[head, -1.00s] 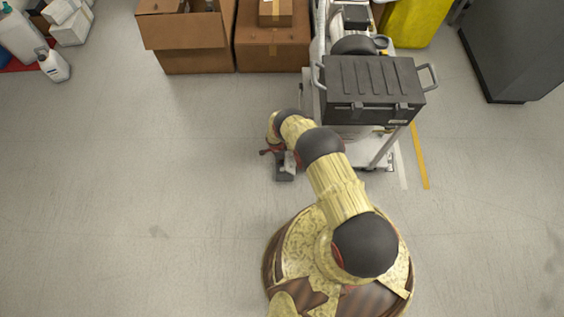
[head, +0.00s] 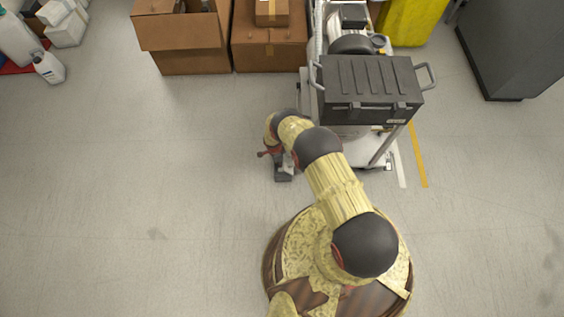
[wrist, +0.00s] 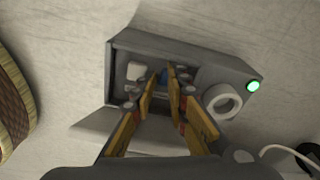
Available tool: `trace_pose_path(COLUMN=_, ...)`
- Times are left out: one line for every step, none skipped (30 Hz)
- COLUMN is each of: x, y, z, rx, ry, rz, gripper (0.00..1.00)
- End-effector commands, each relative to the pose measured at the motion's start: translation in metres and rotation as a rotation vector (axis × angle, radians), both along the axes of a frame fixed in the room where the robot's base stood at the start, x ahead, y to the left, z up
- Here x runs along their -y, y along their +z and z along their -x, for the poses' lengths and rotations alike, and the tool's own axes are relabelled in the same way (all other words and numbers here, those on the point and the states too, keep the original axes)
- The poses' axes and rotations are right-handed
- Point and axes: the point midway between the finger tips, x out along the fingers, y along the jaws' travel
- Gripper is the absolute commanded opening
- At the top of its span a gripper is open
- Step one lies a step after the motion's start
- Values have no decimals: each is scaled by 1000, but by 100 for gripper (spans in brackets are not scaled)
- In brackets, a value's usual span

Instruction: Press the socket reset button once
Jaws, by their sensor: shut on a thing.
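The socket box (wrist: 200,68) is a grey housing in the wrist view, with a round pale socket (wrist: 222,101) and a lit green lamp (wrist: 253,86) at its right. Its front recess holds a white button-like part (wrist: 135,71) at left and a small blue part (wrist: 163,75) near the middle. My gripper (wrist: 164,76) reaches into this recess, its two yellow fingers on either side of the blue part. The fingers hide much of the recess, and their exact contact is unclear. In the head view the gripper end is mostly hidden beneath my arm, near a small grey object (head: 284,174).
A cart with a black case (head: 370,88) stands right of my arm. Cardboard boxes (head: 185,45) stand at the back, and a dark cabinet (head: 515,50) at far right. A pale cable (wrist: 285,152) shows at lower right in the wrist view.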

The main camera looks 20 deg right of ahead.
Motion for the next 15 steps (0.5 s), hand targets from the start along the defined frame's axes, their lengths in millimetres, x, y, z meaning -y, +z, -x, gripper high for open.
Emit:
trace_pose_path(x=-22, y=15, z=-24, rx=42, ry=26, rz=-13, gripper=0)
trace_pose_path(x=-22, y=17, z=-24, rx=42, ry=25, rz=-13, gripper=0)
trace_pose_path(x=-21, y=20, z=-25, rx=41, ry=24, rz=-13, gripper=0)
trace_pose_path(x=-20, y=23, z=-25, rx=41, ry=23, rz=-12, gripper=0)
trace_pose_path(x=-20, y=26, z=-25, rx=41, ry=22, rz=-12, gripper=0)
trace_pose_path(x=-18, y=30, z=-24, rx=38, ry=19, rz=-11, gripper=0)
trace_pose_path(x=-17, y=32, z=-23, rx=37, ry=17, rz=-11, gripper=0)
trace_pose_path(x=-16, y=34, z=-19, rx=31, ry=15, rz=-10, gripper=0)
trace_pose_path(x=-14, y=37, z=-17, rx=26, ry=13, rz=-8, gripper=0)
trace_pose_path(x=-12, y=40, z=-16, rx=24, ry=10, rz=-8, gripper=0)
trace_pose_path(x=-11, y=42, z=-14, rx=21, ry=8, rz=-7, gripper=0)
trace_pose_path(x=-10, y=46, z=-13, rx=19, ry=6, rz=-6, gripper=0)
trace_pose_path(x=-9, y=49, z=-13, rx=18, ry=4, rz=-6, gripper=0)
trace_pose_path(x=-7, y=52, z=-12, rx=17, ry=2, rz=-5, gripper=0)
trace_pose_path(x=-6, y=56, z=-11, rx=15, ry=0, rz=-4, gripper=0)
